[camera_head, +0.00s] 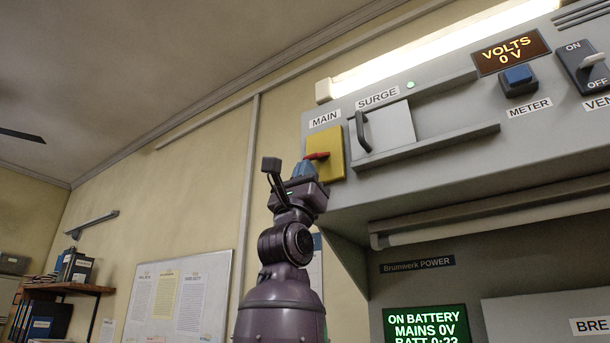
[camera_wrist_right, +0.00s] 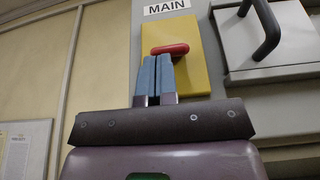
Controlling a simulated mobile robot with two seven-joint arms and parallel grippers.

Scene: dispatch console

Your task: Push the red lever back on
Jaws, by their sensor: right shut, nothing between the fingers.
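The red lever (camera_head: 317,156) is on a yellow plate (camera_head: 335,165) under the MAIN label (camera_head: 325,119), at the left end of the grey overhead panel. In the right wrist view the red lever (camera_wrist_right: 170,49) lies nearly level across the yellow plate (camera_wrist_right: 192,75). My right gripper (camera_head: 304,166) is shut and empty, its blue fingers pointing up just below the lever. In the wrist view its fingertips (camera_wrist_right: 156,58) come up right under the lever's left part; I cannot tell whether they touch it. My left gripper is not in view.
Right of the yellow plate is the SURGE cover (camera_head: 392,128) with a dark handle (camera_head: 362,132). A ledge (camera_head: 430,146) runs below it. The VOLTS display (camera_head: 510,51) reads 0 V. A green screen (camera_head: 425,325) reads ON BATTERY, MAINS 0V. Left of the panel is open room.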

